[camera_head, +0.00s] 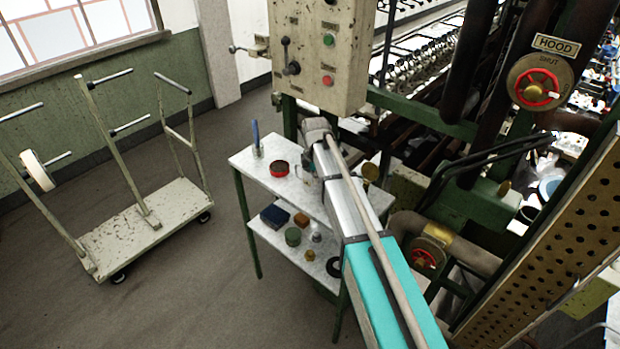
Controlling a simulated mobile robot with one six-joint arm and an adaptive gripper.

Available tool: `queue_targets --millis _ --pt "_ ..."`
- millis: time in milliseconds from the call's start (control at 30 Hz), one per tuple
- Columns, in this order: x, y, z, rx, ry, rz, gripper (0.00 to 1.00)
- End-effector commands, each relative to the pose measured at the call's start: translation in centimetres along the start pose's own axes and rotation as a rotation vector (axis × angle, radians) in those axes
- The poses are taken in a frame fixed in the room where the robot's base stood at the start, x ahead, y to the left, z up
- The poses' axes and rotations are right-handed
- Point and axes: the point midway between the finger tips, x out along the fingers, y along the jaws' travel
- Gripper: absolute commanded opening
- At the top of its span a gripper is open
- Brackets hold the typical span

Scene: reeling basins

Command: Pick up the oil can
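My arm reaches from the lower right over a small two-shelf table (246,161). The grey end of my arm (316,128) is above the back of the table top. The fingers of my gripper cannot be made out clearly, and the arm covers part of the table. A small grey shape shows beside the arm on the table top; I cannot tell whether it is the oil can or part of my gripper. A small grey pointed item (316,234) stands on the lower shelf, too small to identify for sure.
The lower shelf holds a dark blue box (275,217), a green tin (293,237) and other small items. A control box (317,50) hangs behind. A cart (140,225) stands left, with clear floor between.

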Motion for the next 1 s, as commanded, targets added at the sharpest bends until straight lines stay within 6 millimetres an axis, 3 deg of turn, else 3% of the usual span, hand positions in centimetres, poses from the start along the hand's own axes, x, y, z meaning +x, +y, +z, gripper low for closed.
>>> queue_targets --millis 1000 --pt "-0.63 0.00 -0.05 -0.001 0.001 0.000 0.00"
